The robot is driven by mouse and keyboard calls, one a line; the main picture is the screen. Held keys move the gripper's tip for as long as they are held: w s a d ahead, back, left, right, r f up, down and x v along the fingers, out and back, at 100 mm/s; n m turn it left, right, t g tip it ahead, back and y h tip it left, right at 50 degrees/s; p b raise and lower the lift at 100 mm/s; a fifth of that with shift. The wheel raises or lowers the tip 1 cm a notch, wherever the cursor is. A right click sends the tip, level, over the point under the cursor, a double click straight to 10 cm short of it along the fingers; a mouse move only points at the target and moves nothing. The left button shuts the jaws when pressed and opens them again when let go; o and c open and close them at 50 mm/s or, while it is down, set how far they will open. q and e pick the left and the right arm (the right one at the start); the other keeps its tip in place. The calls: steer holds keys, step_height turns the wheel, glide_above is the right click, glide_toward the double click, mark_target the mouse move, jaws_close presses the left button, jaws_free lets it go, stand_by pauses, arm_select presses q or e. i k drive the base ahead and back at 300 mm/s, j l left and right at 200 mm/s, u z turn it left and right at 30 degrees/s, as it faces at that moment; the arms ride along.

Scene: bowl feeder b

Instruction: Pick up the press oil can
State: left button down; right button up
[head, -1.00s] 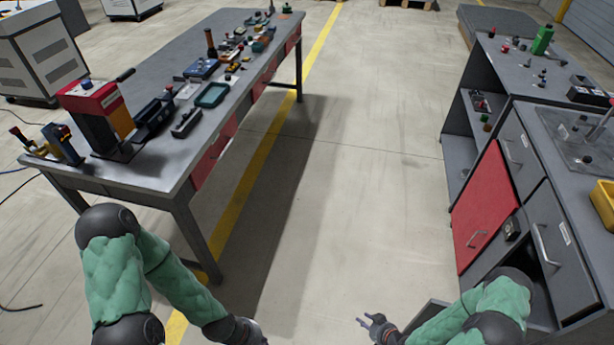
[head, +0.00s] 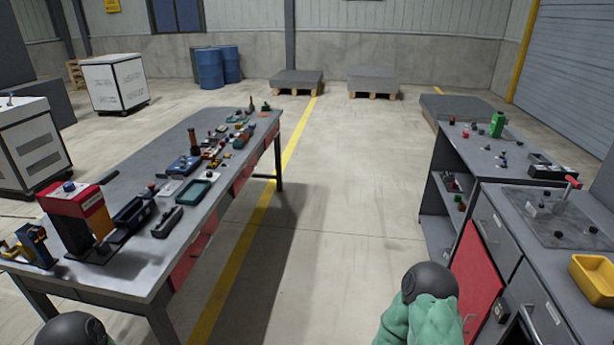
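I cannot pick out the press oil can for certain. A red press-like machine (head: 80,208) stands at the near left end of the long grey table (head: 128,262). Small items crowd the table beyond it, including a brown upright piece (head: 194,142) and a dark bottle-like shape (head: 251,104) at the far end. A green container (head: 497,124) stands upright on the right-hand bench. Neither of my grippers is in view; only upper parts of my arms show at the bottom edge.
A teal tray (head: 194,190) lies on the left table. The right-hand bench (head: 497,217) has a red door (head: 476,275) and a yellow bin (head: 594,278) on top. A clear floor aisle (head: 335,215) runs between. Blue drums (head: 210,70) and pallets (head: 297,84) stand far back.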

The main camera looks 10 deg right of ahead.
mark_target(498, 122)
steer(key=k+j+z, duration=0.1)
steer(key=z, duration=2.05)
